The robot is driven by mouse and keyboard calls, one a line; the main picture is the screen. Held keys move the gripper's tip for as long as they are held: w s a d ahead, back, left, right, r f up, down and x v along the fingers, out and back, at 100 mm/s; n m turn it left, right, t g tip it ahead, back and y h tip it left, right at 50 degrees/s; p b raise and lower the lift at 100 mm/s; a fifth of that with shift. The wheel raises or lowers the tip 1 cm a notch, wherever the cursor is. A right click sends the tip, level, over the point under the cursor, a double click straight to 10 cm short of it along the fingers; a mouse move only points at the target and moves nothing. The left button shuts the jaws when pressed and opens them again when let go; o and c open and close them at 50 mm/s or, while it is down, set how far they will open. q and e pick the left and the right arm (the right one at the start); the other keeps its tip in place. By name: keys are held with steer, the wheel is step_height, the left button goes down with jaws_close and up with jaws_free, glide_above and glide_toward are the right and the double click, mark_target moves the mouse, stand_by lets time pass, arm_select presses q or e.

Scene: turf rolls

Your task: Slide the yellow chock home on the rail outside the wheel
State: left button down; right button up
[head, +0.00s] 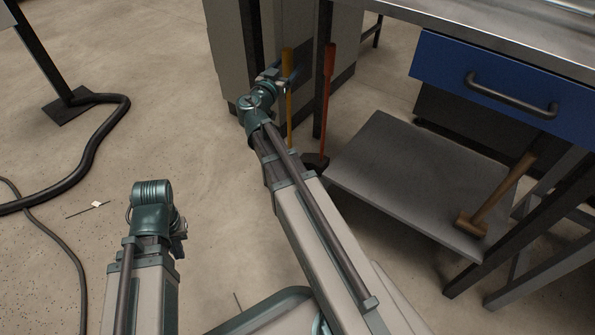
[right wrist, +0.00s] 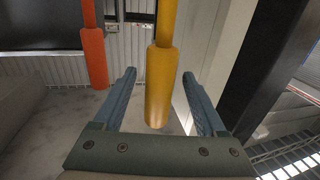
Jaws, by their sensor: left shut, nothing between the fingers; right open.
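I see no yellow chock, rail or wheel in either view. The only yellow thing is an upright tool handle (head: 288,58), seen also in the right wrist view (right wrist: 162,75). My right gripper (head: 277,74) is open, and its spread fingers in the right wrist view (right wrist: 160,103) appear on either side of the yellow handle's end. I cannot tell how far the handle is from the fingers, and they do not grip it. My left gripper (head: 180,232) is low at the left over bare floor, shut and empty, its fingers mostly hidden behind the wrist.
An orange-handled tool (head: 329,62) stands just right of the yellow one. A workbench with a blue drawer (head: 440,65) stands at right, a mallet (head: 495,195) on its lower shelf (head: 400,165). A grey cabinet (head: 228,60) stands behind.

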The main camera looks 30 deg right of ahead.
steer(key=x, duration=0.3)
jaws_close()
stand_by(0.3)
stand_by(1.1)
